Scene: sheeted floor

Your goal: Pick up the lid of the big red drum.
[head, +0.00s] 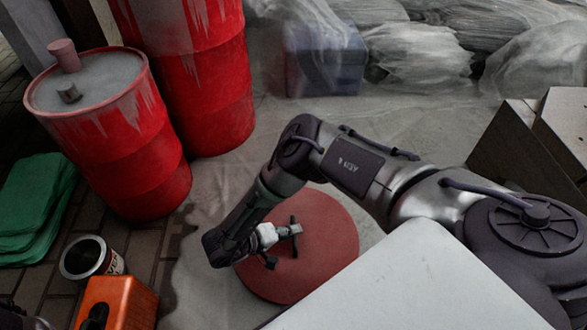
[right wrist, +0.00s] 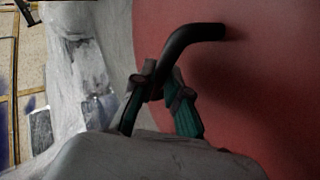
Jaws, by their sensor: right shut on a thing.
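The round red lid (head: 325,260) lies on the sheeted floor in the middle of the head view. It fills the right side of the right wrist view (right wrist: 270,90) and has a bent black bar handle (right wrist: 195,34). My right gripper (head: 283,245) is over the lid in the head view. In the right wrist view its fingers (right wrist: 162,88) are shut on the handle, near its lower end. The big red drum (head: 205,75) stands upright at the upper left, its top out of frame. I do not see my left gripper.
A shorter red drum (head: 125,145) with a grey top stands left of the big one. An open can (head: 88,258), an orange object (head: 118,304) and green folded sheets (head: 32,205) lie at the left. Plastic-wrapped goods (head: 415,55) line the back; boxes (head: 520,145) stand right.

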